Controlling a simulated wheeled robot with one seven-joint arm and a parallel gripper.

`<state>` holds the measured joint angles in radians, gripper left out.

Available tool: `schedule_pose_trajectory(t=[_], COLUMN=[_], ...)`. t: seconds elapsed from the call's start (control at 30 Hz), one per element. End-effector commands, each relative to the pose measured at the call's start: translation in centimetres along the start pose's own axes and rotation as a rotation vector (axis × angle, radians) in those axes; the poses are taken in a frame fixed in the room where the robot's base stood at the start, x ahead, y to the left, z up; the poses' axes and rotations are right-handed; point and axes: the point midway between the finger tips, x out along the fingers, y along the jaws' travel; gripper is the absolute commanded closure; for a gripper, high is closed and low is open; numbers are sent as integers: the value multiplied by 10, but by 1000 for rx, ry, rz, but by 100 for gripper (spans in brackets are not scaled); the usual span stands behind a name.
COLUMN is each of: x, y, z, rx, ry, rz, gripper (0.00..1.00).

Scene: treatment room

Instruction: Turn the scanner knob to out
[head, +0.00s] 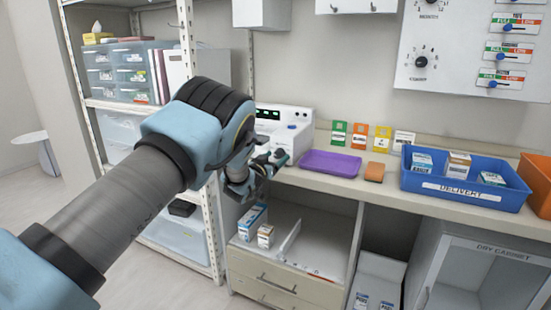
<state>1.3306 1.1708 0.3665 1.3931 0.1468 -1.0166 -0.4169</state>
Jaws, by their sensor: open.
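A white wall panel (405,72) at the upper right carries a dark round knob (421,62) with a numbered dial. Part of a second dial (428,3) shows above it, cut by the frame's top edge. The lettering under the lower knob is too small to read surely, and its pointer direction is unclear. My gripper (272,162) is open, at the counter's left end, in front of a white device with a green display (290,118). It is well to the left of and below the panel, apart from both dials. My gripper partly hides the device's front.
A purple tray (331,163), an orange-brown block (375,172) and a blue delivery bin (462,190) holding boxes stand on the counter. Coloured cards (360,136) stand behind them. Several sliders (508,55) are right of the knob. A shelf post (190,55) stands left of the counter.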

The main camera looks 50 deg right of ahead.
Motion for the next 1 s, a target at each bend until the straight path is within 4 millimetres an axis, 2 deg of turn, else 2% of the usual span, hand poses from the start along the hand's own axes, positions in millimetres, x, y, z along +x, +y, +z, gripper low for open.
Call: schedule_pose_trajectory(t=[0.07, 0.63, 1.0], x=[0, 0, 0], y=[0, 0, 0], z=[0, 0, 2], rx=[0, 0, 22], ry=[0, 0, 0], rz=[0, 0, 0], gripper=[34, 98, 100])
